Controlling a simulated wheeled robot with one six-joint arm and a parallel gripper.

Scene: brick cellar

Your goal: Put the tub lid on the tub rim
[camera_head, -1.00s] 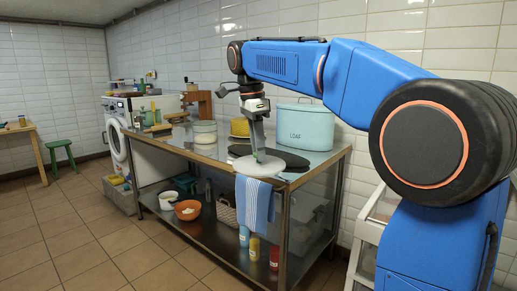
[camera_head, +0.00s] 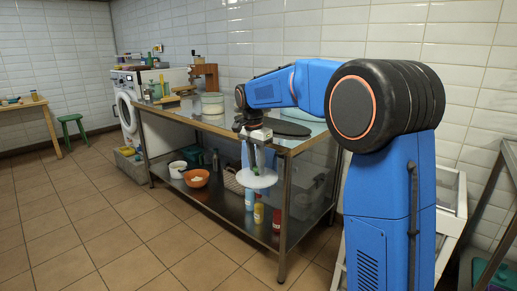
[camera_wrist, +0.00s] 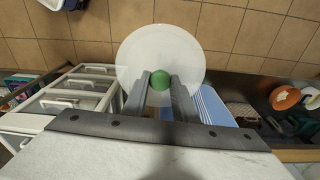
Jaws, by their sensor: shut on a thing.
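The tub lid (camera_head: 257,180) is a white, round, flat disc with a green knob. My gripper (camera_head: 258,164) is shut on the knob and holds the lid roughly level, in front of the steel table's front edge and below its top. In the wrist view the lid (camera_wrist: 140,50) spreads beyond the fingertips of my gripper (camera_wrist: 160,82), with the green knob between them.
The steel table (camera_head: 190,122) has a lower shelf with a white bowl (camera_head: 177,169), an orange bowl (camera_head: 196,178) and bottles. A blue striped cloth (camera_wrist: 215,106) hangs near the lid. A white drawer unit (camera_wrist: 75,95) stands at left in the wrist view. The tiled floor (camera_head: 130,225) is clear.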

